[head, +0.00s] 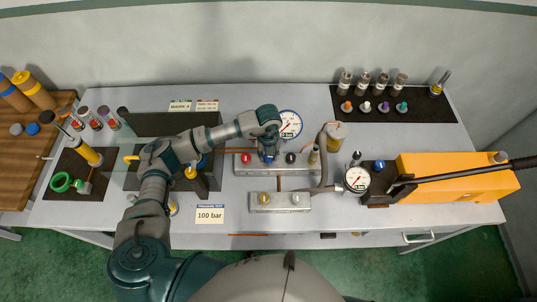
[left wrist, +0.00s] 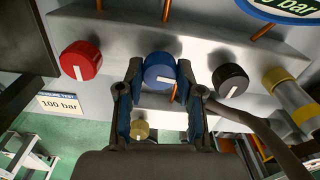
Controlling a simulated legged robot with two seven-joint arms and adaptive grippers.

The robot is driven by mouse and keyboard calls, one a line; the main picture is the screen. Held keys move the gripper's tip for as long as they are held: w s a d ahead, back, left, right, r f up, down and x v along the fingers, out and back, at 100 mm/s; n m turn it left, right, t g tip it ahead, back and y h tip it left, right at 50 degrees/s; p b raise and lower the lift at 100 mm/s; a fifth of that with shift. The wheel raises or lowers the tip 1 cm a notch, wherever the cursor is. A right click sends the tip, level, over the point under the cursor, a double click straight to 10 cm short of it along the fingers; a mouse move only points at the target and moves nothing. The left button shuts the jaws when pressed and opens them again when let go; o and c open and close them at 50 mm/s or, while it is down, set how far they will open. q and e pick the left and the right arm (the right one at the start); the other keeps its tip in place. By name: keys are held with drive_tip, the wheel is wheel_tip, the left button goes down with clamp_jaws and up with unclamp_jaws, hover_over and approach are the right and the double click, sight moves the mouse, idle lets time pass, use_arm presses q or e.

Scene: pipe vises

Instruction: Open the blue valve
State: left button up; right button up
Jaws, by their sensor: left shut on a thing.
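The blue valve (left wrist: 159,72) is a round knob with a white mark, on the grey manifold (head: 245,168) between a red knob (left wrist: 81,61) and a black knob (left wrist: 230,80). Its white mark points to the right in the left wrist view. My left gripper (left wrist: 160,80) has one finger on each side of the blue knob and is shut on it. In the head view my left gripper (head: 268,151) reaches down over the manifold and mostly hides the blue knob. My right gripper is in neither view.
A lower block with a yellow knob (head: 264,199) and a white knob (head: 296,199) sits in front. A pressure gauge (head: 290,124) stands behind. A grey bent pipe (head: 323,160) and an orange hand pump (head: 440,177) are at the right.

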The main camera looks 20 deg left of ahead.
use_arm(q)
drive_tip(key=shift+w+r, duration=0.1)
drive_tip(key=shift+w, duration=0.05)
drive_tip(key=o, duration=1.1)
drive_tip(key=shift+o, duration=0.2)
wheel_tip(320, 180, up, 12)
drive_tip(key=shift+f, duration=0.2)
